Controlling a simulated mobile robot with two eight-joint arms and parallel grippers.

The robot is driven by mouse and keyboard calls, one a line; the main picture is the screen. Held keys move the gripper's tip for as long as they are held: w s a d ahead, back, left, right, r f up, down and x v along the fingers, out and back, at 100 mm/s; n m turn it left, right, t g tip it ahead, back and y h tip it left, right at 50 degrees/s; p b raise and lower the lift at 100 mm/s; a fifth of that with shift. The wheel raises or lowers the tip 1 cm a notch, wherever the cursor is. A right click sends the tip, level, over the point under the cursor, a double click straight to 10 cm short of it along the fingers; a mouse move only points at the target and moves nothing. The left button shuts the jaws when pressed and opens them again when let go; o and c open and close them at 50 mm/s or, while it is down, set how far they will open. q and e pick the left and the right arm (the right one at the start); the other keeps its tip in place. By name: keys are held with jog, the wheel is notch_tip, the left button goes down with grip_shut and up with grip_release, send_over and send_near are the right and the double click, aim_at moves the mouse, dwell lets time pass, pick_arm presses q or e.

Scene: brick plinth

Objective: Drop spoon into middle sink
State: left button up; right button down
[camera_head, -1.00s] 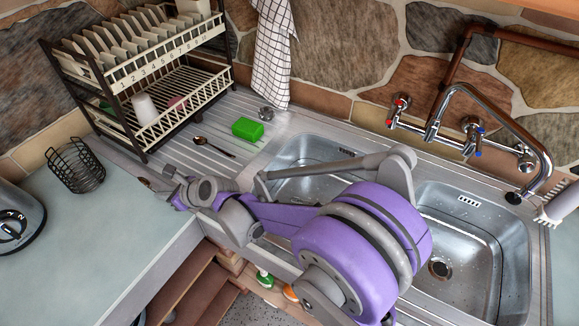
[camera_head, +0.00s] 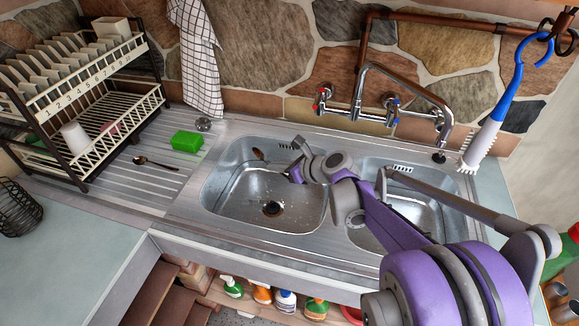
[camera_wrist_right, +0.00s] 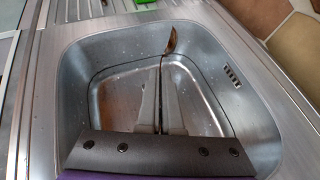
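My right gripper (camera_head: 292,171) is over the left sink basin (camera_head: 222,196) in the head view. In the right wrist view its two grey fingers (camera_wrist_right: 160,78) are closed together on the thin handle of a brown spoon (camera_wrist_right: 170,42). The spoon's bowl points away from the gripper, above the basin, and also shows as a small brown oval (camera_head: 258,154) in the head view. Another dark spoon (camera_head: 155,162) lies on the ribbed drainboard. The right basin (camera_head: 415,212) is partly hidden by my right arm. My left gripper is not in view.
A green sponge (camera_head: 187,141) lies on the drainboard beside the dish rack (camera_head: 88,112). The tap (camera_head: 385,108) rises behind the basins. A blue-handled brush (camera_head: 500,115) hangs at the right. The left basin looks empty below the gripper.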

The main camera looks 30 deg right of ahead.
jog(key=f+b, duration=0.1)
jog(key=d+f+b, duration=0.1)
jog(key=f+b, duration=0.1)
jog(key=d+f+b, duration=0.1)
jog(key=f, duration=0.1)
jog(key=shift+s+f, duration=0.25)
jog(key=shift+s, duration=0.15)
jog(key=c, duration=1)
grip_release()
jog(key=shift+s+r, duration=0.1)
jog(key=v, duration=1)
jog(key=shift+s, duration=0.25)
